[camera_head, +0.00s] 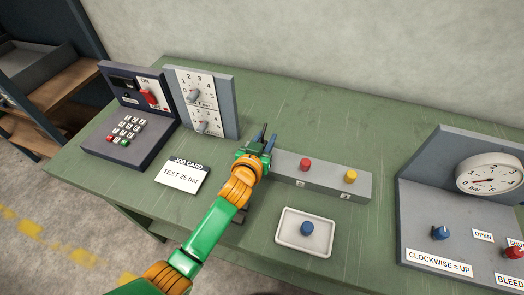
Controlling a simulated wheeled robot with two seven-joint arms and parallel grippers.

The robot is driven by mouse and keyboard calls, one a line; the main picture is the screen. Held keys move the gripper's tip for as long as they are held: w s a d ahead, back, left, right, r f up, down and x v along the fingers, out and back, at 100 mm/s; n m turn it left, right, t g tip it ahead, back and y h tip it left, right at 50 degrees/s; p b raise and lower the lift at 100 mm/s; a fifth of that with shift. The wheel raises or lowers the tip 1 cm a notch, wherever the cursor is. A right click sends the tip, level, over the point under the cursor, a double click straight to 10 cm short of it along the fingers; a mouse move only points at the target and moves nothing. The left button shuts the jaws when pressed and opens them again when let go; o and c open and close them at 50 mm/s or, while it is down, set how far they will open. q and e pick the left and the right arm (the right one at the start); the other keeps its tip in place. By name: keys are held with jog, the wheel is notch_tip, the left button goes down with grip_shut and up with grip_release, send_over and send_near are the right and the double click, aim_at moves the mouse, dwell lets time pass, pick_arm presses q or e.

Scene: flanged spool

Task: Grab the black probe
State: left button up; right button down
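My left gripper (267,138) reaches over the left end of a grey block (325,180). Its two dark fingers appear apart, pointing toward the back of the table. I cannot make out a black probe; the gripper and its wrist cover the block's left end, and any dark piece there blends with the fingers. A red-topped piece (305,164) above label 2 and a yellow-topped piece (351,176) above label 3 stand on the block. My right gripper is not in view.
A white tray (287,248) with a blue-topped piece (307,228) lies in front of the block. A job card (182,175), keypad console (128,130) and dial panel (205,100) are left. A gauge panel (430,215) is right. The green table (310,110) is clear behind the block.

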pick_arm(q)
grip_shut()
jog(key=shift+w+r, duration=0.1)
